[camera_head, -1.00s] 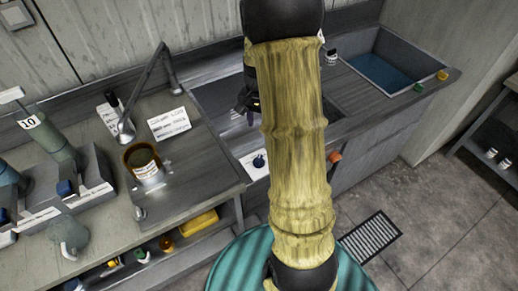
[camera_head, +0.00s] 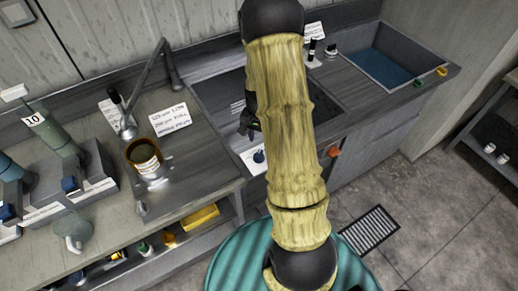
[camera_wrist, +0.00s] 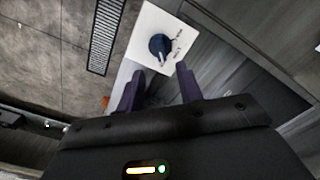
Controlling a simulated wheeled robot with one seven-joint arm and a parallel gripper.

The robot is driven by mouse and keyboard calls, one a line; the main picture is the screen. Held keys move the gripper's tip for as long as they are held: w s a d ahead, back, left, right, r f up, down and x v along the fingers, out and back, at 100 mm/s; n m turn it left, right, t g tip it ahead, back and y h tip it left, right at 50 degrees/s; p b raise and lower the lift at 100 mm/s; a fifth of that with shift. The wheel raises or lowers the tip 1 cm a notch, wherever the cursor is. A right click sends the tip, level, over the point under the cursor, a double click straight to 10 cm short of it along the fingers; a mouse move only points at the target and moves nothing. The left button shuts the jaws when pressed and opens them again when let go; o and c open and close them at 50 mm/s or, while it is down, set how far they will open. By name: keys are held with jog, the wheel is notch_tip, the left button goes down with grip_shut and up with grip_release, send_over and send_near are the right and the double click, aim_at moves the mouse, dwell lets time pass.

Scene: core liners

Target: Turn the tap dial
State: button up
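The tap dial (camera_head: 259,156) is a dark blue knob on a white label plate (camera_head: 246,161) at the front of the sink counter. In the wrist view the dial (camera_wrist: 160,46) has a pale pointer mark, and small print lies beside it on the white plate (camera_wrist: 150,20). My gripper (camera_wrist: 160,74) is open, with two dark purple fingers apart and nothing between them. The dial lies just beyond the fingertips, roughly in line with the gap, and no contact shows. In the head view my gripper (camera_head: 250,118) is dark, just above the dial in the picture, and partly hidden by my arm.
A bent metal tap (camera_head: 152,75) and a labelled amber pot (camera_head: 143,155) stand on the left bench. A blue basin (camera_head: 382,62) is at the back right. An orange knob (camera_head: 334,152) sits on the counter front. A floor grate (camera_head: 370,232) lies on open floor.

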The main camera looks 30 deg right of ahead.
aim_at(259, 153)
notch_tip(259, 153, down, 7)
jog(key=shift+w+r+p, duration=0.1)
jog(key=shift+p, duration=0.7)
jog(key=shift+f, duration=0.65)
grip_shut()
